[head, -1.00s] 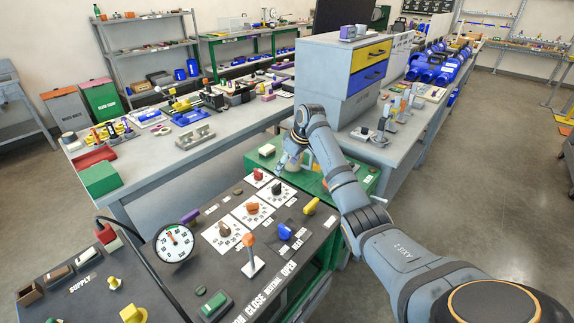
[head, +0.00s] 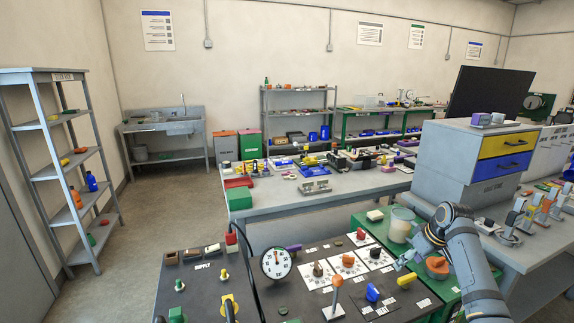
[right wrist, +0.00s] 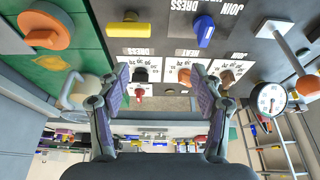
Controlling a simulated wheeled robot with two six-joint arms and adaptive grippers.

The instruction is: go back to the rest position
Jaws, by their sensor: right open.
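My right gripper (head: 402,262) is open and empty in the head view, above the right edge of the black panel beside the black knob (head: 374,252). In the right wrist view my right gripper (right wrist: 160,88) has its two purple-padded fingers spread wide, with nothing between them. The red knob (head: 361,233) and orange knob (head: 347,259) stand on white dial cards nearby. The pipe fusion cart's black panel (head: 250,300) also carries a round gauge (head: 276,263), an orange-topped lever (head: 337,283) and a blue knob (head: 372,293). My left gripper is not in view.
A drawer cabinet (head: 440,165) stands behind my right arm. Open floor (head: 150,235) lies left of the cart.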

